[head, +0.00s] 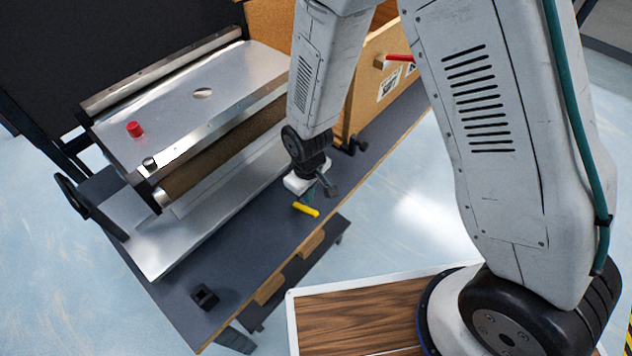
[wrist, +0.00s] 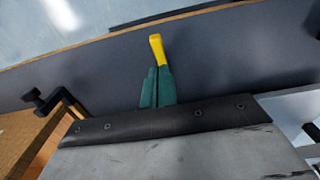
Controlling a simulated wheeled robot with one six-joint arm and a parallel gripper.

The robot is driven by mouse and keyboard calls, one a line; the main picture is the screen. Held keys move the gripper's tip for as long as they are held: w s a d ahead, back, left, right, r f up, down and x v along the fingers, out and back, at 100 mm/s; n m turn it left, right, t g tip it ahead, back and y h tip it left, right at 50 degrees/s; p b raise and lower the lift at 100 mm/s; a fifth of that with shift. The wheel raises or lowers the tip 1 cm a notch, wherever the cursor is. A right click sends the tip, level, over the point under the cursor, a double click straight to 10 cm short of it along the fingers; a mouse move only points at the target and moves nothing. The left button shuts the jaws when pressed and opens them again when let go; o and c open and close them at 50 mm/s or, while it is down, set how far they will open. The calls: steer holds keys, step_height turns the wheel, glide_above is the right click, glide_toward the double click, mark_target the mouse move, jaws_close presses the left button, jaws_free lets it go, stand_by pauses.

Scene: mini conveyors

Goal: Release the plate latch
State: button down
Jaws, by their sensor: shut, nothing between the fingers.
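My gripper (head: 309,197) points down over the dark bench, in front of the metal machine. In the wrist view its green fingers (wrist: 157,75) are together, with nothing seen between them. A short yellow bar (head: 306,209) shows right by the fingertips. In the wrist view the yellow bar (wrist: 157,48) runs on beyond the tips; I cannot tell whether they touch it. I cannot tell whether this bar is the plate latch. The metal plate (head: 235,75) lies on the machine, with a red knob (head: 135,129) at its left corner.
The dark bench top (head: 255,232) is mostly clear around my gripper. A small black block (head: 204,297) sits at its near end. A wooden box (head: 372,80) stands behind my forearm, with a black clamp (wrist: 45,102) beside it. A wood-topped surface (head: 350,320) is at the front.

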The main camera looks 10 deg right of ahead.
step_height(320, 180, up, 8)
steer(key=s+d, duration=0.2)
steer(key=shift+s+d+r, duration=0.2)
steer(key=shift+s+r, duration=0.05)
steer(key=s+d+r+m, duration=0.2)
steer(key=s+d+r, duration=0.3)
steer(key=r, duration=0.4)
steer(key=s+d+r+m, duration=0.3)
steer(key=s+d+r, duration=0.2)
steer(key=d+r, duration=0.3)
steer(key=s+d+r+m+t, duration=0.1)
steer(key=s+d+r+m, duration=0.2)
steer(key=r, duration=0.8)
steer(key=s+d, duration=0.2)
steer(key=d, duration=0.1)
steer(key=shift+s+d+r, duration=0.25)
steer(key=shift+s+d, duration=0.05)
steer(key=shift+d, duration=0.05)
